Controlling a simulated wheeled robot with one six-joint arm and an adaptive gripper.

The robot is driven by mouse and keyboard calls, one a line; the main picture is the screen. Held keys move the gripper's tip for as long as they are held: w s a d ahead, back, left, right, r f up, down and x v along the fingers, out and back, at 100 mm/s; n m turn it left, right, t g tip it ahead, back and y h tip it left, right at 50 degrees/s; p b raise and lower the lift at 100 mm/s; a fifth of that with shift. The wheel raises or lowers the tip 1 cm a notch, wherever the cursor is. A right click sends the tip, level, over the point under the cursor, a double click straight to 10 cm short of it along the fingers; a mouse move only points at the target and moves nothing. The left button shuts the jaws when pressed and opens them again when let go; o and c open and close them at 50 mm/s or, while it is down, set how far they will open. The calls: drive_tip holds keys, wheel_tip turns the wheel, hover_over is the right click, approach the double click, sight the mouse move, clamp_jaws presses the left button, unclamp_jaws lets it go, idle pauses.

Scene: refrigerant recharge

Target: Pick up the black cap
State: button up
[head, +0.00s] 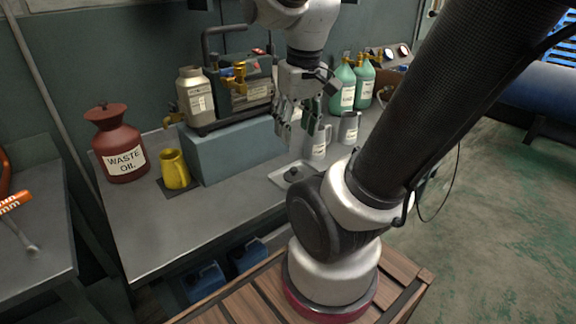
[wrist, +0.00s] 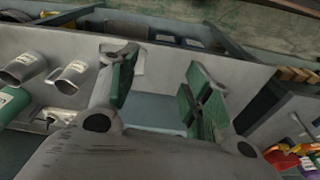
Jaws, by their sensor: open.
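The black cap (head: 293,174) sits on a small white tray (head: 279,181) near the front edge of the grey workbench in the head view. My gripper (head: 298,128) hangs above the bench, higher than the cap and apart from it, with its fingers pointing down. It is open and empty. In the wrist view my gripper (wrist: 160,82) shows two green-padded fingers spread wide. A white patch, probably the tray (wrist: 132,60), shows behind the left finger there. I cannot make out the cap in the wrist view.
Grey metal jugs (head: 318,143) stand right of my gripper, with green bottles (head: 347,86) behind. A blue-grey block (head: 228,152) carries a machine (head: 243,90) to the left. A yellow jug (head: 174,170) and red waste-oil can (head: 119,145) stand farther left. The front-left bench top is clear.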

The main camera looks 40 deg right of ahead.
drive_tip(key=w+d+f+n+g, duration=0.3)
drive_tip(key=w+d+f, duration=0.2)
drive_tip(key=f, duration=0.3)
drive_tip(key=n+t, duration=0.1)
drive_tip(key=n, duration=1.2)
hover_over(293, 169)
drive_tip(key=f, duration=0.7)
drive_tip(key=shift+s, duration=0.35)
drive_tip(key=n, duration=0.3)
drive_tip(key=shift+w+d, duration=0.1)
drive_tip(key=shift+w, duration=0.2)
drive_tip(key=shift+f, duration=0.25)
wheel_tip(293, 169, down, 8)
drive_tip(key=shift+r, duration=0.25)
drive_tip(key=shift+w, duration=0.1)
clamp_jaws()
